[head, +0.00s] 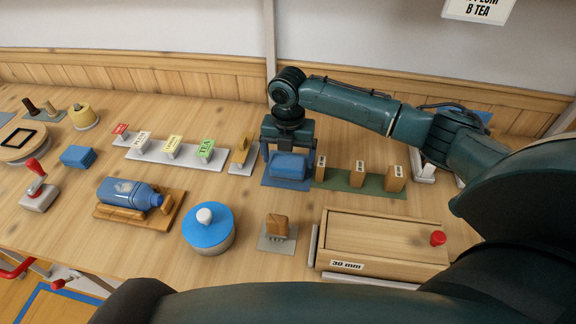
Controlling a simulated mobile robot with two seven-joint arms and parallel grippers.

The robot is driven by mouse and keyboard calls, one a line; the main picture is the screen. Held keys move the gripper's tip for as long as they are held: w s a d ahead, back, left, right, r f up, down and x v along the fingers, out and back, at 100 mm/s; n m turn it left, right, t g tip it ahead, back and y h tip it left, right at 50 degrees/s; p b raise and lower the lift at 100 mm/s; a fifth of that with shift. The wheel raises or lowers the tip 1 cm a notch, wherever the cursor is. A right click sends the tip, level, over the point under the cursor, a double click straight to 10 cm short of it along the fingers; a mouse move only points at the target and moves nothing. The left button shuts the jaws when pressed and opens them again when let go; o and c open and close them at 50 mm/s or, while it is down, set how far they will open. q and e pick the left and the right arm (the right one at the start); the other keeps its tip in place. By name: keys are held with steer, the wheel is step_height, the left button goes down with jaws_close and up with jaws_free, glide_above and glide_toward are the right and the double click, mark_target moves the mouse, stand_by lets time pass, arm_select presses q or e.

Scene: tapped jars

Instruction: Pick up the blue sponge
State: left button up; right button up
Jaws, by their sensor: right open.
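A blue block (290,166), which looks like the sponge, lies on a dark blue mat (270,184) near the middle of the table. My right gripper (288,157) points down right over this block. Its jaws are open, with a finger towards each end of the block; I cannot tell whether they touch it. Another smaller blue block (78,156) lies at the left on the bare wood. My left gripper does not show.
A green strip with wooden blocks (358,173) stands close right of the mat. A blue-lidded pot (208,229), a bottle on a cradle (130,192) and a wooden box (385,240) stand in front.

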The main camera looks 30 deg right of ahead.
mark_target(288, 162)
steer(key=shift+f, duration=0.9)
steer(key=c, duration=0.7)
steer(key=shift+c, duration=0.2)
step_height(288, 162, up, 10)
steer(key=o, duration=0.4)
steer(key=c, duration=0.3)
